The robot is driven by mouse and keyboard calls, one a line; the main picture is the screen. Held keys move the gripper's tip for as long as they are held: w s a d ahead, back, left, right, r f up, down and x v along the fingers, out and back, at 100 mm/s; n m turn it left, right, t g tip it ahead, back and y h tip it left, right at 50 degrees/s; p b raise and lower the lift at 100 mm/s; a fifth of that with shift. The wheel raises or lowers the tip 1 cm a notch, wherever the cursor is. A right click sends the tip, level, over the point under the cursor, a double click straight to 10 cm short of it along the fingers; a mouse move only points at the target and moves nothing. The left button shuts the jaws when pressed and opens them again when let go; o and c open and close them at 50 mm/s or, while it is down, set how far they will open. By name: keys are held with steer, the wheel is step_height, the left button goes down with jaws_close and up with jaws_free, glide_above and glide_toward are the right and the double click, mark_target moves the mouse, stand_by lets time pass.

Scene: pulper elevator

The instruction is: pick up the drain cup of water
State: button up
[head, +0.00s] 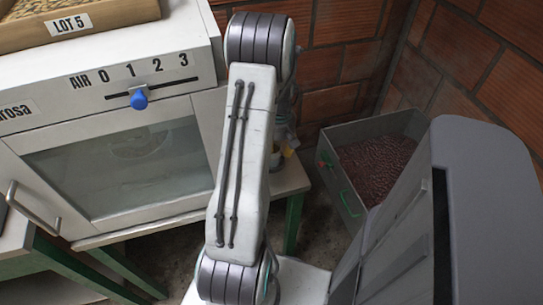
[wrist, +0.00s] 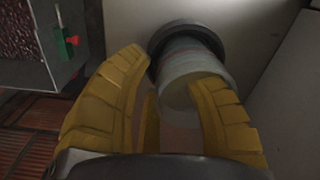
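A pale, cloudy cylinder with a dark round rim or collar, which looks like the drain cup (wrist: 192,82), shows in the upper middle of the wrist view. I cannot tell whether water is in it. My gripper (wrist: 172,70) has its yellow fingers spread apart, one to the left of the cup and one at its lower right. The right fingertip overlaps the cup's edge in the picture; contact is not clear. In the head view my arm hides most of the gripper and the cup area.
A white cabinet (head: 150,110) with a glass door, an AIR slider with a blue knob (head: 139,98) and a LOT 5 tray (head: 100,25) stands left. A grey bin of dark red cherries (head: 385,165) stands right, with a red-and-green valve (wrist: 68,42). Brick walls close the back.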

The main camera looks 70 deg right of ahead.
jaws_close()
stand_by(0.6)
steer(key=shift+r, duration=0.15)
